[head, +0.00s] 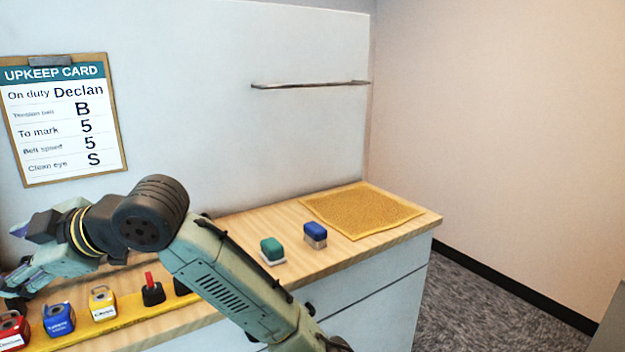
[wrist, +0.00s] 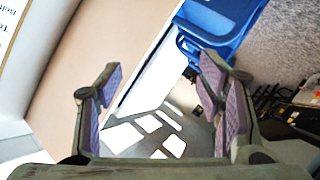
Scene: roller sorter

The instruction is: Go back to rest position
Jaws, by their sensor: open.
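My gripper (wrist: 165,105) is open and empty in the wrist view, its two purple-padded fingers apart with only the room beyond between them. In the head view my arm reaches to the left over the wooden counter (head: 340,262), and the gripper end is at the left edge, partly cut off. No object is in the fingers.
Green (head: 272,250) and blue (head: 315,235) brushes and a yellow mat (head: 362,209) lie right. An upkeep card (head: 65,120) hangs behind.

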